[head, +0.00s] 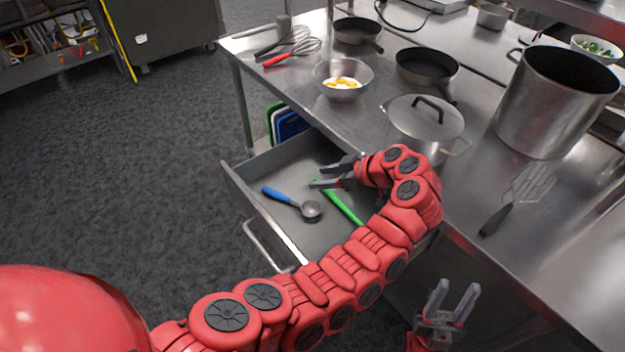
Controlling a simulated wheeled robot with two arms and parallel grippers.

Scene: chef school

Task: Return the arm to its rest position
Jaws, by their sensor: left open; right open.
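My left arm reaches from the lower left across to the open drawer (240,190) under the steel counter. My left gripper (318,176) is open and empty, over the drawer's right part, with its fingers pointing left. A blue-handled scoop (285,198) lies in the drawer to the lower left of the gripper. A green-handled utensil (342,204) lies in the drawer just below the gripper, its end partly hidden by my arm. My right gripper (455,297) is open and empty at the lower right, in front of the counter, fingers pointing up.
The counter (470,190) holds a lidded pot (424,125), a large stockpot (552,105), a bowl with eggs (342,82), two pans, a whisk (300,45) and a spatula (520,195). The drawer sticks out over the floor. The dark floor (130,160) at left is clear.

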